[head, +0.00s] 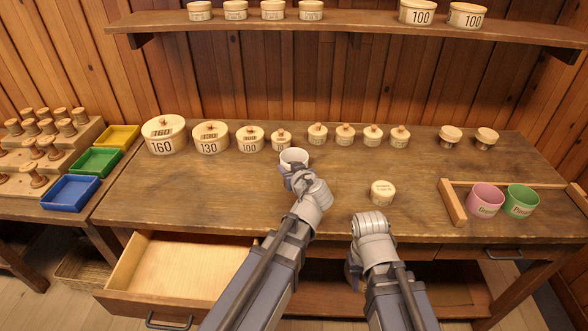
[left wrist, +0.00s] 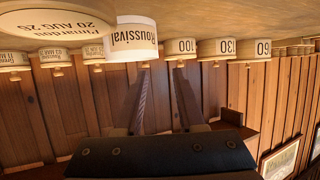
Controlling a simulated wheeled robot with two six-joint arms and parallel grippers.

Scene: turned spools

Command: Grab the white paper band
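The white paper band (head: 293,158) is a hollow ring standing on the workbench, its open top showing in the head view. In the left wrist view the band (left wrist: 133,42) carries dark lettering. My left gripper (head: 290,180) is on the near side of the band, close to it. In the left wrist view its two fingers (left wrist: 164,72) are apart with nothing seen between them, and the band lies left of the gap. Contact cannot be told. My right gripper (head: 354,272) hangs at the bench's front edge; its fingers are mostly hidden.
Lidded round boxes (head: 211,137) line the back of the bench. A small round box (head: 382,192) stands right of the band. A wooden rack (head: 453,203) with pink (head: 485,200) and green (head: 521,202) cups is at the right. A drawer (head: 180,268) stands open at the front left.

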